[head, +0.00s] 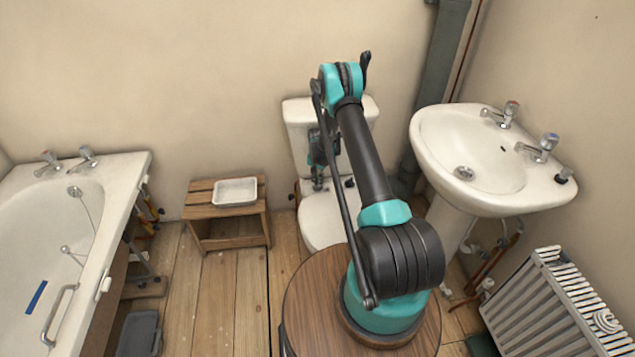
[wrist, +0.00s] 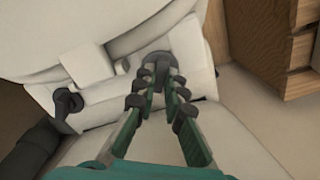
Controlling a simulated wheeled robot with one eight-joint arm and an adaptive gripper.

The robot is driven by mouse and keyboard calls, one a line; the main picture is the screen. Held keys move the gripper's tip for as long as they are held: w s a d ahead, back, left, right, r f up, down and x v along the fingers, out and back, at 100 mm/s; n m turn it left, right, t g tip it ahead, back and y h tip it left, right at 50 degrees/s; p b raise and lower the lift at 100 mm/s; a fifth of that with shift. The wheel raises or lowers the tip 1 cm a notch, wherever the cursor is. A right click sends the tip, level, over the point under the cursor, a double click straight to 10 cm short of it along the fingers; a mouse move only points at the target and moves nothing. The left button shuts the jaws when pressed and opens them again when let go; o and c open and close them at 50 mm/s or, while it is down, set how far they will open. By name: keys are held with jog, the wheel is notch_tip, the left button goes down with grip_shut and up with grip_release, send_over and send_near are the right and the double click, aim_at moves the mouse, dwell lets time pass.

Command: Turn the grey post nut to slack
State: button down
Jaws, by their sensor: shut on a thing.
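A dark grey nut (wrist: 160,62) sits at the back of the toilet, near the top middle of the wrist view. My gripper (wrist: 162,78) reaches it with both fingertips closed around its sides; the pads cover part of it. In the head view my gripper (head: 318,180) points down at the back of the toilet (head: 322,218), in front of the cistern, and the nut cannot be made out there. A second dark fitting (wrist: 66,101) shows to the left in the wrist view, apart from my fingers.
The wooden stool (head: 230,226) with a white tray (head: 235,191) stands left of the toilet. The washbasin (head: 440,140) and radiator (head: 550,308) are on the right, the bathtub (head: 125,190) on the left. Floorboards between bathtub and stool are mostly clear.

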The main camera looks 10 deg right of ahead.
jog(key=n, duration=1.1)
jog(key=shift+n, duration=2.1)
jog(key=c, duration=1.6)
grip_release()
jog(key=shift+r, duration=0.1)
